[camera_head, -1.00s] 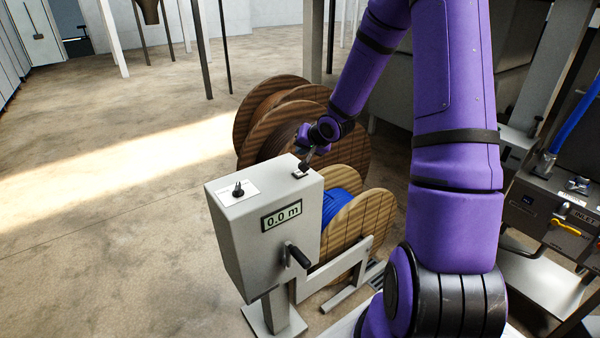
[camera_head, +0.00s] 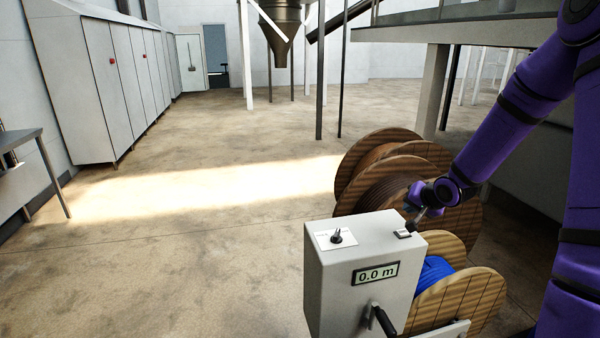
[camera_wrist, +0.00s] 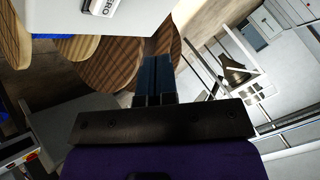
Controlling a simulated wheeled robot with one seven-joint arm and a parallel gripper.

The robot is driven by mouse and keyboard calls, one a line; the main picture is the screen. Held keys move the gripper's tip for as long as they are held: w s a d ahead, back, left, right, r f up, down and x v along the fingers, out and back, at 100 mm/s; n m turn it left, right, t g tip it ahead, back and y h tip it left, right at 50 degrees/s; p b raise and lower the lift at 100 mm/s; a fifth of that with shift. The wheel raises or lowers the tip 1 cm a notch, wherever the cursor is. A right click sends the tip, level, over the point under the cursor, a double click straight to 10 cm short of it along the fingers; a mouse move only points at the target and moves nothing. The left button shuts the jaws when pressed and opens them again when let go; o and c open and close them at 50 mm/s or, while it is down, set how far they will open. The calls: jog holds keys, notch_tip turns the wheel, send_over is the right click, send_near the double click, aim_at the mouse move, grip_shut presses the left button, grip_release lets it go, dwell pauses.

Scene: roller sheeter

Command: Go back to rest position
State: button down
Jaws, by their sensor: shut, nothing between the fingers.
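My gripper (camera_head: 413,224) is at the top right corner of a pale grey measuring box, beside a small black-edged button plate (camera_head: 402,234). In the head view I cannot tell whether the tip touches it. The wrist view shows the two blue fingers (camera_wrist: 155,75) closed together and empty. The box (camera_head: 340,270) has a display (camera_head: 376,273) reading 0.0 m, a black toggle switch (camera_head: 337,237) on top and a black crank handle (camera_head: 383,320) in front. My purple arm reaches in from the right.
A wooden reel with blue hose (camera_head: 435,270) sits right of the box. Larger wooden reels (camera_head: 385,165) stand behind it. A steel table (camera_head: 20,140) and grey cabinets (camera_head: 90,80) line the left. The floor (camera_head: 190,260) between is open.

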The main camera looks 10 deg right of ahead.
jog(key=s+a+r+n+g+h, duration=0.1)
jog(key=s+a+r, duration=0.25)
jog(key=r, duration=0.25)
jog(key=s+a+r+n+g+h, duration=0.1)
jog(key=s+a+r+h, duration=0.1)
jog(key=s+r, duration=0.35)
jog(key=s+a+r+n+h, duration=0.1)
jog(key=s+a+r+n, duration=0.1)
jog(key=s+r, duration=0.35)
jog(key=s+a+r+n+g+y, duration=0.1)
jog(key=s+a+r, duration=0.3)
jog(key=s, duration=0.6)
jog(key=s+a+r+n+g+y, duration=0.1)
jog(key=s+a+r, duration=0.3)
jog(key=s, duration=0.5)
jog(key=shift+s+a+n+y, duration=0.25)
jog(key=shift+s+n+y, duration=0.15)
jog(key=shift+n, duration=0.3)
jog(key=shift+r, duration=0.1)
